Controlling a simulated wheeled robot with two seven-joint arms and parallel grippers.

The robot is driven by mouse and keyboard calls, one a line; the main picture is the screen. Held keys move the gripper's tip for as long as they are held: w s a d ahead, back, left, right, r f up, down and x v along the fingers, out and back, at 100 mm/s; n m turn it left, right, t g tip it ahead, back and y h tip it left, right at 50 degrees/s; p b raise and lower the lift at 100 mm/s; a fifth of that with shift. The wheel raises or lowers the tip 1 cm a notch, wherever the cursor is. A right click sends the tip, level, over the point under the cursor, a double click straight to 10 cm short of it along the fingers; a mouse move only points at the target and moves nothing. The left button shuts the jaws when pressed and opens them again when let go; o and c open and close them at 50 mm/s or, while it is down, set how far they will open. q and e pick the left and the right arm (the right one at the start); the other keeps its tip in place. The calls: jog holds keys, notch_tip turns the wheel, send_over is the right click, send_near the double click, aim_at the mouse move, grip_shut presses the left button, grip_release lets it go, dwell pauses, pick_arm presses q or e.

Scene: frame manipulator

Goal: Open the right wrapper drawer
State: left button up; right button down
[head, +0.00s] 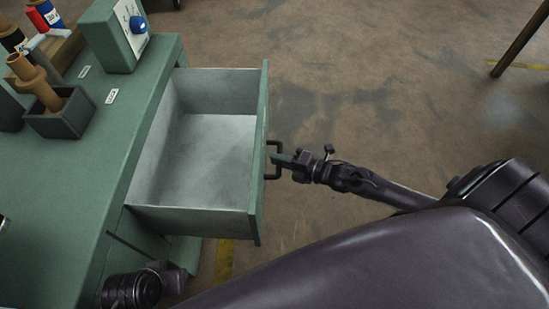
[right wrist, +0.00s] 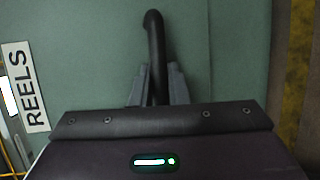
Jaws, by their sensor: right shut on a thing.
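The drawer (head: 205,222) is pulled far out of the green bench, and its pale grey inside looks empty. Its green front (head: 260,150) carries a black bar handle (head: 278,174). My right gripper (head: 284,160) is shut on this handle from the outer side. In the right wrist view the handle (right wrist: 154,45) rises between the two grey fingers of my right gripper (right wrist: 158,88), against the green panel. Part of my own dark arm shows at the bottom left of the head view, but no left fingers can be made out.
The green bench top (head: 70,175) holds a box with a blue knob (head: 118,35) and a grey holder (head: 62,115) with a brown tool. A REELS label (right wrist: 24,88) shows in the right wrist view. Open brown floor (head: 390,90) lies beyond the drawer front.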

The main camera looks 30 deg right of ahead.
jog(key=c, duration=1.4)
grip_release()
pick_arm(q)
jog(key=shift+s+a+r+n+g+y+p, duration=0.2)
jog(key=shift+a+g+p, duration=0.1)
jog(key=shift+a+p, duration=0.15)
jog(key=shift+s+a+r+n+g+y+p, duration=0.1)
jog(key=shift+s+a+r+g+y+p, duration=0.1)
jog(key=shift+a+g+p, duration=0.15)
pick_arm(e)
jog(key=v, duration=0.7)
jog(key=shift+s+d, duration=0.25)
jog(key=shift+s, duration=0.05)
jog(key=shift+r, duration=0.1)
pick_arm(q)
jog(key=shift+f, duration=0.15)
